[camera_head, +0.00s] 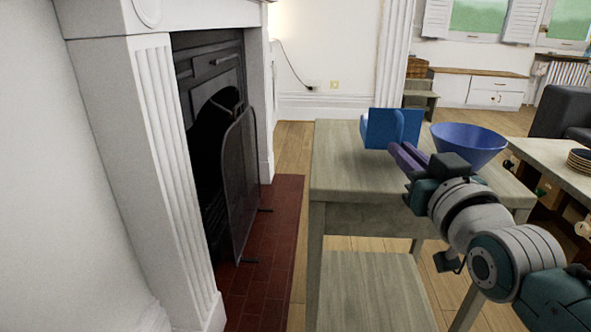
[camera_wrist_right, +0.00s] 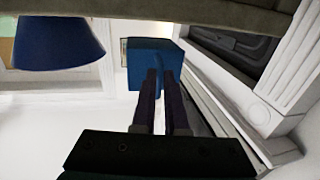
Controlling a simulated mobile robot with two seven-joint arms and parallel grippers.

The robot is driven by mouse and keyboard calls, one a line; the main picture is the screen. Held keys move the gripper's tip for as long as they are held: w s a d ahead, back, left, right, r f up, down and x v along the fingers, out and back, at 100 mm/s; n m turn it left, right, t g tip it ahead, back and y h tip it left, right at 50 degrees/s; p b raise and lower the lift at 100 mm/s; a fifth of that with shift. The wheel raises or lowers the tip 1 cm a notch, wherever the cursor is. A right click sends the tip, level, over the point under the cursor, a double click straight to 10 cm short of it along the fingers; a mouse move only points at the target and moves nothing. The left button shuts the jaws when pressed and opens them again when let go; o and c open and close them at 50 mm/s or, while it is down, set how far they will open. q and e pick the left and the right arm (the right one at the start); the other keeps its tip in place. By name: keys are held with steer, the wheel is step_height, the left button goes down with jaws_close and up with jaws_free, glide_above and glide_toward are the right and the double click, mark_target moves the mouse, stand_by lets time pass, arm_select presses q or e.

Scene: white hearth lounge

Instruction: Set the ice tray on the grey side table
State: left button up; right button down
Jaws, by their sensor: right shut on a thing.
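The blue ice tray (camera_head: 379,128) is at the far part of the grey side table (camera_head: 345,178), seen over its top. It also shows in the right wrist view (camera_wrist_right: 150,60), at the fingertips. My right gripper (camera_head: 401,150) is shut on the ice tray, with its purple fingers reaching in from the right. I cannot tell whether the tray touches the tabletop or is slightly above it. My left gripper is not in view.
A blue bowl (camera_head: 468,140) stands on the table's right part, close to my right gripper, and shows in the wrist view (camera_wrist_right: 58,45). The fireplace screen (camera_head: 241,180) is left of the table. The table's near left top is clear. A wooden table with stacked plates (camera_head: 580,160) is at right.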

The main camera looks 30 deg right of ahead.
mark_target(399, 191)
steer(key=shift+f+b, duration=0.8)
steer(key=shift+f, duration=1.15)
steer(key=c, duration=1.4)
jaws_free()
steer(key=shift+f, duration=0.15)
steer(key=o, duration=0.5)
